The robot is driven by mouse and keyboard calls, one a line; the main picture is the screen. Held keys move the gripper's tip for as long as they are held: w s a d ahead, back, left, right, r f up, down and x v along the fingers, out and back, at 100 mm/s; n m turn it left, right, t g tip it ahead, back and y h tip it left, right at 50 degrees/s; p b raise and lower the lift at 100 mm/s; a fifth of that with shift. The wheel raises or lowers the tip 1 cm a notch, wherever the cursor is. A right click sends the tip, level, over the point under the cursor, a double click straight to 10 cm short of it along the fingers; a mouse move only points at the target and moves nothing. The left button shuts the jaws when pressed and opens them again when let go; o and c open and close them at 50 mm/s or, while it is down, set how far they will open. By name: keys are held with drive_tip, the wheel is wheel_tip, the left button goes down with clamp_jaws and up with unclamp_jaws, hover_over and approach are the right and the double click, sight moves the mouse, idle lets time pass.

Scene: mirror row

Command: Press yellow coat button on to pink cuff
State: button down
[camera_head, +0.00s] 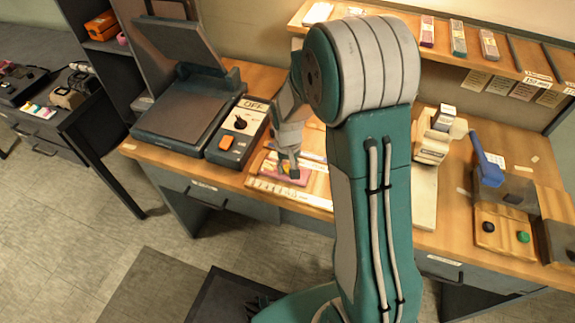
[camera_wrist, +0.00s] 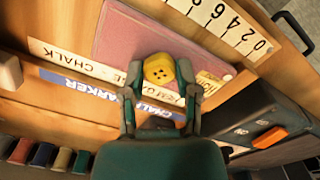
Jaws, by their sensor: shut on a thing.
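The yellow coat button (camera_wrist: 158,70), with dark holes, is between the fingertips of my gripper (camera_wrist: 160,78) in the wrist view. My gripper is shut on it. The pink cuff (camera_wrist: 140,30) is a flat pink piece just beyond the button, and part of it shows in the head view (camera_head: 268,170). In the head view my gripper (camera_head: 289,172) is low over the workbench at the cuff, and the button is not clear there. I cannot tell whether the button touches the cuff.
Chalk and marker labels lie beside my fingers. A switch box with an orange button (camera_head: 228,143) and a flat press (camera_head: 180,110) stand left. A blue-handled tool (camera_head: 487,165) stands right. A shelf runs behind.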

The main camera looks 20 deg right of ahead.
drive_tip(key=shift+c, duration=1.3)
unclamp_jaws()
wheel_tip(320, 180, up, 12)
drive_tip(key=s+r+t, duration=0.2)
drive_tip(key=s+r, duration=0.4)
drive_tip(key=s, duration=0.4)
drive_tip(key=s+r+t, duration=0.3)
drive_tip(key=s+r, duration=0.4)
drive_tip(key=s, duration=0.4)
drive_tip(key=shift+r+n+t, duration=0.25)
drive_tip(key=shift+n+t, duration=0.05)
